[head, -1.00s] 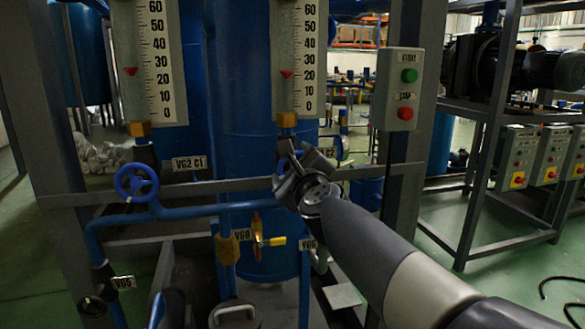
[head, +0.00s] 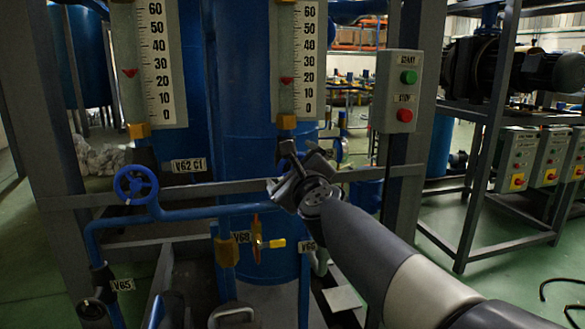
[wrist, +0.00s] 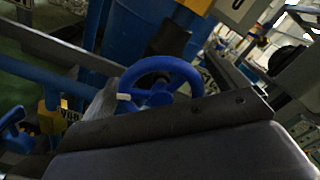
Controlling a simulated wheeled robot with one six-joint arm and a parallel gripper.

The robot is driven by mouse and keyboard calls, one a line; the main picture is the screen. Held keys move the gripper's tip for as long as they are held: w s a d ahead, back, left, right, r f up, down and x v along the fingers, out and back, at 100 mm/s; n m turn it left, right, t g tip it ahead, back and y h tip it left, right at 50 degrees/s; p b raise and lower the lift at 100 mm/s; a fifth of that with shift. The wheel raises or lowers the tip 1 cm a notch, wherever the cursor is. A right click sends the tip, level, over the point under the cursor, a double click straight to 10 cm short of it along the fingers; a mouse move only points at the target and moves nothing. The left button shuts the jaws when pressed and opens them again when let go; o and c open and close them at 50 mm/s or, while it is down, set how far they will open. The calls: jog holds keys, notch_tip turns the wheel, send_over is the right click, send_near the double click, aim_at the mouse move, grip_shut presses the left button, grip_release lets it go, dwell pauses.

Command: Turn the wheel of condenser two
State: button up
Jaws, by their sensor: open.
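In the wrist view a blue handwheel (wrist: 160,88) stands just in front of my gripper, its lower part cut off by the dark gripper body. In the head view my gripper (head: 281,165) is open in front of the blue column, below the right-hand scale, and hides the wheel behind it. The wheel's own label cannot be read. A grey finger (wrist: 97,108) reaches up beside the wheel's left side in the wrist view. Whether the fingers touch the rim cannot be told.
Another blue handwheel (head: 136,184) sits at the left near the label V62 C1 (head: 188,165). A start/stop box (head: 406,90) hangs on the post to the right.

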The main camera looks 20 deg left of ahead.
jog(key=v, duration=1)
jog(key=shift+s+d, duration=0.25)
jog(key=shift+s, duration=0.05)
jog(key=shift+w, duration=0.1)
jog(key=x, duration=1)
jog(key=shift+w+a, duration=0.25)
jog(key=shift+s, duration=0.15)
